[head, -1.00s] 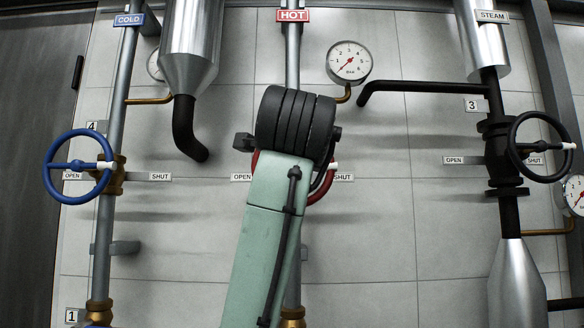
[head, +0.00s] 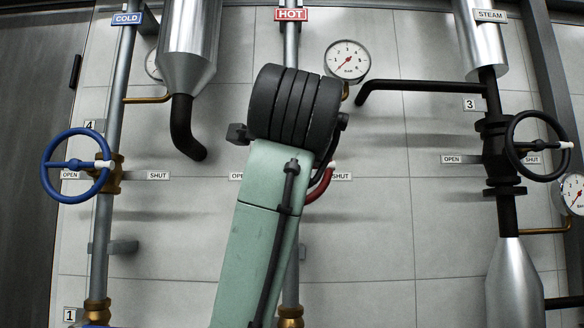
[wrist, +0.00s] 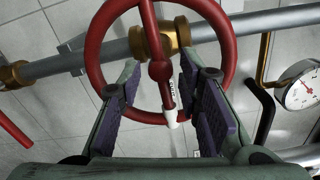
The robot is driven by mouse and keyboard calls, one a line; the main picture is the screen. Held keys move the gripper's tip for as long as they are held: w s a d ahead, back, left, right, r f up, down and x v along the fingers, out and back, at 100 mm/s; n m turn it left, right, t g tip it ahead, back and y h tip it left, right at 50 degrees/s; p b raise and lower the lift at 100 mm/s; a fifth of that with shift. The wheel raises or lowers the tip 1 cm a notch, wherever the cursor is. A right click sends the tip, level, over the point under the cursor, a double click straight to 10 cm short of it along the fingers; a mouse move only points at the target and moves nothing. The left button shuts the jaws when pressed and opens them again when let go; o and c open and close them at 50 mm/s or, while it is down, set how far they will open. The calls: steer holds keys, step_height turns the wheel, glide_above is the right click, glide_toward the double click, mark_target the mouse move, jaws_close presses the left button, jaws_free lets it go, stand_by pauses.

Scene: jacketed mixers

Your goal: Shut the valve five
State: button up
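A red handwheel (head: 321,186) sits on the HOT pipe (head: 291,45), mostly hidden behind my arm in the head view. Its white tip shows on the right, by a SHUT label (head: 341,177). No number five is readable. In the wrist view, the red wheel (wrist: 95,50) fills the upper middle, with a spoke (wrist: 167,95) ending in a white tip (wrist: 171,118) pointing toward me. My gripper (wrist: 158,80) is open; its two padded fingers stand either side of that spoke, overlapping the lower rim. I cannot tell whether they touch the wheel.
A blue handwheel (head: 45,150) on the COLD pipe (head: 119,65) is at left, by tag 4. A black handwheel (head: 512,138) on the STEAM pipe is at right, by tag 3. A gauge (head: 347,60) and black pipe (head: 420,86) are upper right of my arm.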

steer(key=s, duration=0.8)
steer(key=shift+s+d, duration=0.15)
steer(key=shift+d, duration=0.2)
